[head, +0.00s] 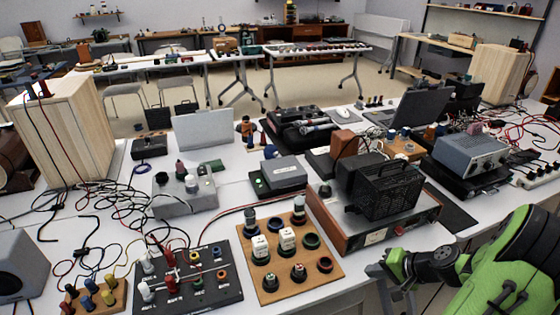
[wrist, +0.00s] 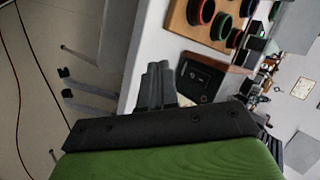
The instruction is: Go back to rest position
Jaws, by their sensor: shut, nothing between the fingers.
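My green arm reaches in from the lower right of the head view. My gripper (head: 379,273) is at its end, in front of the table's near edge, below the wood-sided amplifier. In the wrist view my gripper (wrist: 157,82) shows its dark fingers together and empty. The fingers point toward the table edge. They appear apart from everything, though the exact gap to the edge cannot be told.
The white table (head: 237,190) is crowded. A wood-sided amplifier (head: 375,235) and a wooden board with colored rings (head: 290,290) stand nearest my gripper. A black terminal box (head: 190,280), cables and a tall wooden speaker (head: 68,135) are further left. Open floor (wrist: 35,110) lies before the table.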

